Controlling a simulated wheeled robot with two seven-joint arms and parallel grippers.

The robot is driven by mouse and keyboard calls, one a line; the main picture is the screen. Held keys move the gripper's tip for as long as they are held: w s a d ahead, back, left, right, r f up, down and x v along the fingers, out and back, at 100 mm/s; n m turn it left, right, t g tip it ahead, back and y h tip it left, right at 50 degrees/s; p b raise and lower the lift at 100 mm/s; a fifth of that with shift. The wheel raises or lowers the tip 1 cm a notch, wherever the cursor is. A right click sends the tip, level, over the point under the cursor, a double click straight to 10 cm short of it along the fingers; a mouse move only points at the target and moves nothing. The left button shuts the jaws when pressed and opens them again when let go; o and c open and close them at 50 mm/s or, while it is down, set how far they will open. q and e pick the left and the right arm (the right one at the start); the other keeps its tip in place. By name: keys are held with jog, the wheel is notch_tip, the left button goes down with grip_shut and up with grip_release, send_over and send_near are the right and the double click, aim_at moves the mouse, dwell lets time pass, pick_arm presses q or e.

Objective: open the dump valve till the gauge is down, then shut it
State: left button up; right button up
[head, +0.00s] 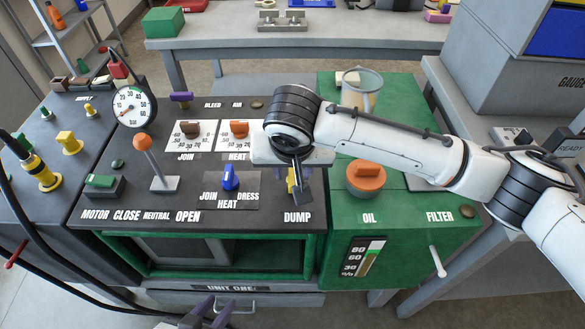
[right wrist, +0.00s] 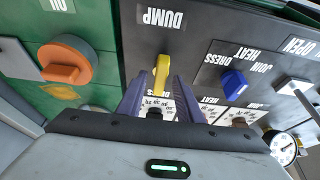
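The yellow dump valve handle (head: 291,181) stands behind the DUMP label on the dark panel, partly hidden by my right gripper (head: 301,195). In the right wrist view, the handle (right wrist: 161,72) lies between the tips of my right gripper (right wrist: 159,78), with a gap at each side; the fingers are apart. The round white pressure gauge (head: 133,106) is at the panel's back left. Its thin needle seems to point to the lower left; the exact reading is too small to tell. My left gripper (head: 214,308) is at the bottom edge, fingers apart and empty.
A blue JOIN/DRESS selector (head: 230,178) is left of the dump handle. A lever with an orange ball (head: 142,142) stands further left. The orange oil cap (head: 366,176) is on the green tank to the right.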

grip_shut()
